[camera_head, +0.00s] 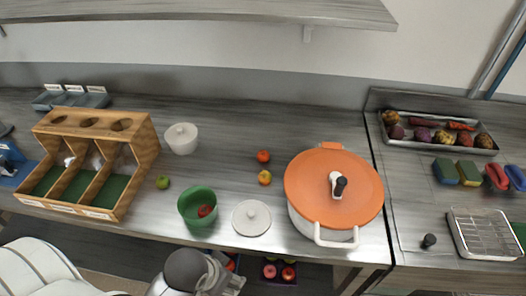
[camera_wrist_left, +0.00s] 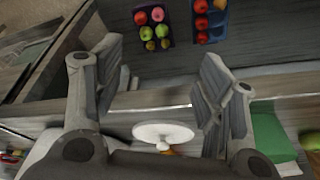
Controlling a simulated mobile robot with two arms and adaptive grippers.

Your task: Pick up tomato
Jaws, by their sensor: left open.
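A small red round thing (camera_head: 263,156), which looks like a tomato, lies on the counter left of the orange-lidded pot. Another red one (camera_head: 206,211) lies inside the green pot (camera_head: 196,193). I cannot tell for sure which is the tomato. My left gripper (camera_head: 222,274) is at the counter's front edge, below and in front of the green pot, apart from both red things. In the left wrist view its fingers (camera_wrist_left: 160,58) are spread with nothing between them. My right gripper is not seen.
A yellow-red fruit (camera_head: 265,177), a white lid (camera_head: 251,218) and a large pot with an orange lid (camera_head: 310,187) stand nearby. A green fruit (camera_head: 163,182) lies near the wooden bin (camera_head: 147,143). Trays of fruit (camera_wrist_left: 171,28) sit below the counter. The counter's back middle is clear.

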